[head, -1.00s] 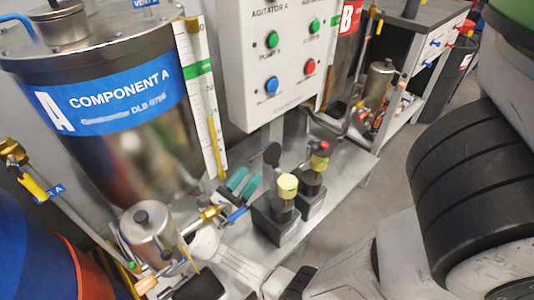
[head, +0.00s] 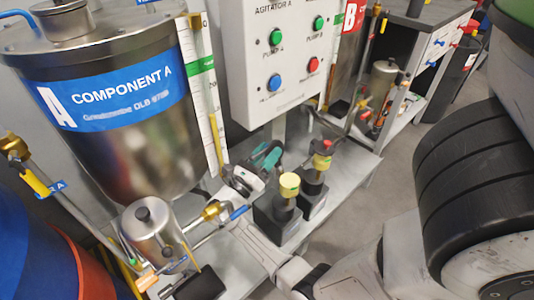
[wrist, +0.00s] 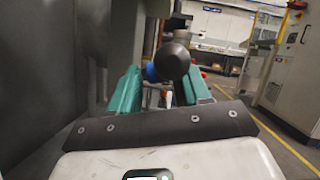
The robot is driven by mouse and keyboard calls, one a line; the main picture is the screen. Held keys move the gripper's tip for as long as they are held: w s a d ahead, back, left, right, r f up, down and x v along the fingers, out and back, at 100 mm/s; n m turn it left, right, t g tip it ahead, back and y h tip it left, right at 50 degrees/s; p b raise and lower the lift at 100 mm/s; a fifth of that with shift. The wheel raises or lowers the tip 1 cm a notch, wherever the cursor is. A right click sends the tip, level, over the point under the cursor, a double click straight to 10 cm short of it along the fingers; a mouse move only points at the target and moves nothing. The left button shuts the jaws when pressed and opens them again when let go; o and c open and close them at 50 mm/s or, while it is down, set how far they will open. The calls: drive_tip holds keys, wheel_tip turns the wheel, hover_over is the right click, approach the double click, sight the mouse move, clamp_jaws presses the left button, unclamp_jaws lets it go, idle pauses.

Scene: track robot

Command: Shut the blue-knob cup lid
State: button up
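My gripper (head: 266,157) is over the bench, behind the two black blocks, with its teal fingers toward the panel. In the wrist view my gripper (wrist: 162,78) has its two fingers well apart. A dark round piece (wrist: 175,62) shows between and beyond the fingertips, with a blue knob (wrist: 150,72) at its left edge. This looks like the cup lid, tipped up, but I cannot be sure. Whether the fingers touch it I cannot tell. The cup under it is hidden in the head view by my gripper and arm.
The control panel (head: 280,60) hangs above.

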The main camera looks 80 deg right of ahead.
drive_tip(key=shift+w, duration=0.1)
clamp_jaws()
